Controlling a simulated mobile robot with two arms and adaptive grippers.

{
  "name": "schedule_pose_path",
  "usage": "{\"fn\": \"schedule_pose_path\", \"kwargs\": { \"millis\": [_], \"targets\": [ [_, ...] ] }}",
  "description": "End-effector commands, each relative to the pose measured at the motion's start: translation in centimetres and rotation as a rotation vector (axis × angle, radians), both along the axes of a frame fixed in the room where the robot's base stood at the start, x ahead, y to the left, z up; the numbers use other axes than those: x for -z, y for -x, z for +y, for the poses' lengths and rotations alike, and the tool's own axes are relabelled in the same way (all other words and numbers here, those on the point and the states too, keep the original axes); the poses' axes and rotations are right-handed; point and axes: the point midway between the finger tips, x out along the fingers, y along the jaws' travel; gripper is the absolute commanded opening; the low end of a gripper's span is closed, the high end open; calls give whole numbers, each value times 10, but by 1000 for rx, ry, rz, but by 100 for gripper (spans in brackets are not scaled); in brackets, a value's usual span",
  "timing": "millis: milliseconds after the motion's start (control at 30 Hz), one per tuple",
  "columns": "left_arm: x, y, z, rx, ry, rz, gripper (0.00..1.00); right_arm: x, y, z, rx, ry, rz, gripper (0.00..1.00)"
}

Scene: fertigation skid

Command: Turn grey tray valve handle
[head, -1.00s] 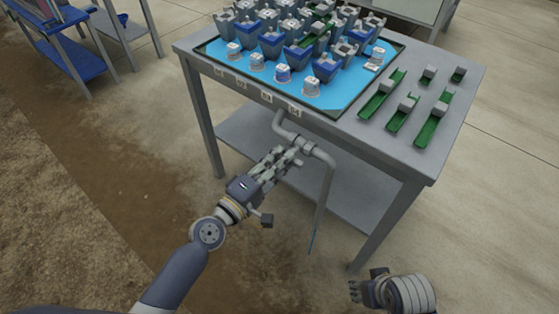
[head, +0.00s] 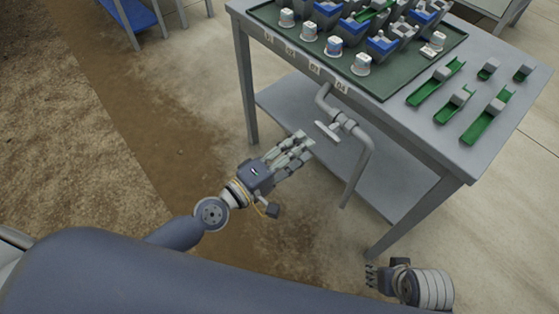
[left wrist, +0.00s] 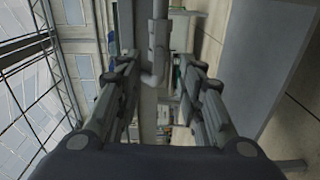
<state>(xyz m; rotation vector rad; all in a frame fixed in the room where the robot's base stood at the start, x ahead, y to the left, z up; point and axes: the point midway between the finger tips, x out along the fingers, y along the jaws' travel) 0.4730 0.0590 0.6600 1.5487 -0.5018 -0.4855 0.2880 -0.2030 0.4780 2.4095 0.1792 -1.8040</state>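The grey tray (head: 390,88) stands on the table and its dark green-grey floor shows bare along the front. A grey drain pipe (head: 361,160) bends down from under its front edge. The pale grey valve handle (head: 327,132) is a short bar across the pipe, seen slanting. My left gripper (head: 303,142) is just left of and below the handle, apparently clear of it. In the left wrist view its fingers (left wrist: 160,72) are spread, with the grey pipe (left wrist: 158,40) beyond and between them. My right gripper (head: 372,276) is low at the right; its finger opening is unclear.
Blue and grey pots and small white cups stand in the tray. Green channels with grey blocks (head: 484,120) lie on the tabletop (head: 425,120) at right. A lower shelf (head: 375,170) and table legs are near the pipe. Open floor lies left.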

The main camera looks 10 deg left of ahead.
Motion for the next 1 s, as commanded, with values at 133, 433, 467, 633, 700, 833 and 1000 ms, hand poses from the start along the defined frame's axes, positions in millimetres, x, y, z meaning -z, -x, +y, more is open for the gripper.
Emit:
{"fn": "schedule_pose_path", "kwargs": {
  "millis": [133, 433, 467, 633, 700, 833, 1000],
  "targets": [
    [0, 13, 9, 3, -7, -2, 35, 0, 0, 0, 0, 0, 1, 40],
    [1, 38, 28, 0, -2, 1, 35, 0, 0, 0, 0, 0, 1, 40],
    [1, 40, 29, 0, -2, 1, 35, 0, 0, 0, 0, 0, 1, 40],
    [0, 44, 32, 0, 2, 1, 35, 0, 0, 0, 0, 0, 1, 40],
    [0, 45, 33, 0, 2, 0, 35, 0, 0, 0, 0, 0, 1, 40],
    [0, 45, 33, 0, 1, 0, 35, 0, 0, 0, 0, 0, 1, 40],
    [0, 45, 33, 0, 1, 0, 35, 0, 0, 0, 0, 1, 1, 40]
  ]
}}
